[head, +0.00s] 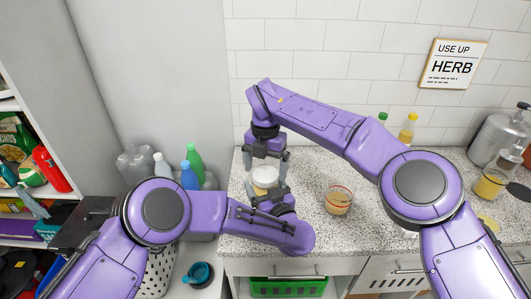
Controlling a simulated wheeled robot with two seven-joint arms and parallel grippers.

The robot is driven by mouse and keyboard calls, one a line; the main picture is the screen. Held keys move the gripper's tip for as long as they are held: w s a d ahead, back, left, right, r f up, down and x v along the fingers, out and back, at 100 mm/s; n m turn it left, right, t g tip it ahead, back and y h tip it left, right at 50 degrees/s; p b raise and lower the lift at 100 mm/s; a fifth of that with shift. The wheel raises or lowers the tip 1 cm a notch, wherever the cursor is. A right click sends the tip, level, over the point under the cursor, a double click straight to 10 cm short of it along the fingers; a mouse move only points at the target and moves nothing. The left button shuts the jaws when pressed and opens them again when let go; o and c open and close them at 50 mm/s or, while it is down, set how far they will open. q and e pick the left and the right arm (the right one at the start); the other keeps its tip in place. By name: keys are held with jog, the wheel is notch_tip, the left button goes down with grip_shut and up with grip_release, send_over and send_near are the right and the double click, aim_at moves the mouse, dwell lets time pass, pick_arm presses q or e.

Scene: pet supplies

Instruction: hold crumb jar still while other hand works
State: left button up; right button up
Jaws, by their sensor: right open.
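A jar with a white lid and tan contents, which looks like the crumb jar (264,176), stands on the speckled counter near its left end. My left gripper (266,190) reaches it from the front, with a finger on either side of the jar, and looks shut on it. The gripper hides the jar's lower part. My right gripper (267,160) points down just above and behind the white lid. Its fingers are spread open with nothing held between them. Whether they touch the lid cannot be told.
An open glass container with a red rim (339,199) and tan contents stands to the right. Bottles (407,129) stand at the back, and a metal canister (497,135) is far right. The counter (325,231) is clear in front of the glass. A fridge-like grey panel (155,70) rises at left.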

jog(key=shift+f, duration=0.7)
jog(key=c, duration=1.1)
jog(key=n, duration=1.3)
jog(key=shift+r, duration=0.25)
jog(key=shift+r, duration=0.95)
